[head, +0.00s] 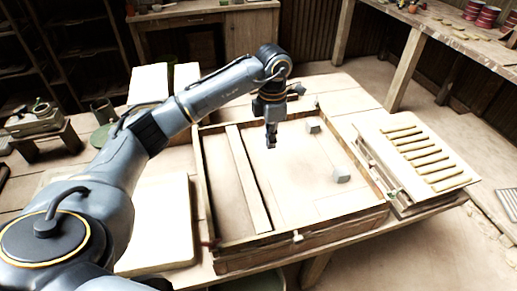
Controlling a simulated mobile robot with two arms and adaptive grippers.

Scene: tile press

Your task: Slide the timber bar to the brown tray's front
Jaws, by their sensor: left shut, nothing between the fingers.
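The brown tray (377,192) is a shallow wooden frame on the table. The timber bar (248,180) is a long pale strip inside it, running from the far wall to the near wall, left of the tray's middle. My left gripper (271,143) points down over the tray, just right of the bar's far half. It is shut and empty. I cannot tell exactly how high its tips are above the tray floor. There is a visible gap between the gripper and the bar. My right gripper is out of view.
Two small grey blocks (341,175) (313,126) sit in the tray's right part. A slatted rack (430,165) stands right of the tray. A pale slab (165,225) lies to its left. The tray floor between bar and blocks is clear.

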